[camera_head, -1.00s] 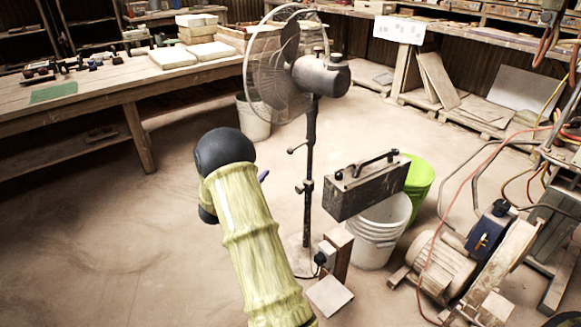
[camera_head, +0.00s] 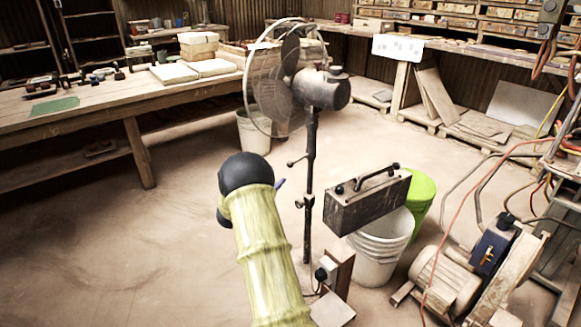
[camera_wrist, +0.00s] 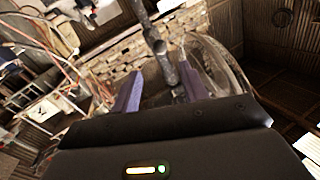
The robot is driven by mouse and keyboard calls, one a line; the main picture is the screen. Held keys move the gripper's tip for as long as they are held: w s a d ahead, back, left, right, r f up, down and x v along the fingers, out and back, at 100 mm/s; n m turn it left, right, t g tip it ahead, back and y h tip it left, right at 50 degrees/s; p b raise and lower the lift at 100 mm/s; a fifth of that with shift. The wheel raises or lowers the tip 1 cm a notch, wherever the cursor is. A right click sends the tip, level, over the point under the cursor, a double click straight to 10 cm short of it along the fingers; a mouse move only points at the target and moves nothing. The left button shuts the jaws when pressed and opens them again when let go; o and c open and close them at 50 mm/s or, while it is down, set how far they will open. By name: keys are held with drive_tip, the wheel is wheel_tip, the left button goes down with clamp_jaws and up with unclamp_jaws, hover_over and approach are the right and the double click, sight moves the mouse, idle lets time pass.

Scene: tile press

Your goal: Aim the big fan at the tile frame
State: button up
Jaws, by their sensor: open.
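The big fan (camera_head: 322,88) stands on a dark upright pole, its round wire cage facing left and its motor housing to the right. In the wrist view, the fan's pole (camera_wrist: 158,45) lies between and beyond my open gripper (camera_wrist: 160,88), with the wire cage (camera_wrist: 222,70) to the right. I cannot tell whether either purple finger touches the fan. In the head view, my gripper is mostly hidden behind my dark wrist; only a bluish tip (camera_head: 281,184) shows, left of the pole. I cannot tell which thing is the tile frame.
A motor machine (camera_head: 455,275) with hoses stands at right. A long workbench (camera_head: 100,105) is at left. Floor at left is clear.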

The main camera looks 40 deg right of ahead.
sight(288, 165)
drive_tip(key=b+x, duration=0.2)
drive_tip(key=x, duration=0.9)
drive_tip(key=shift+d, duration=0.1)
clamp_jaws()
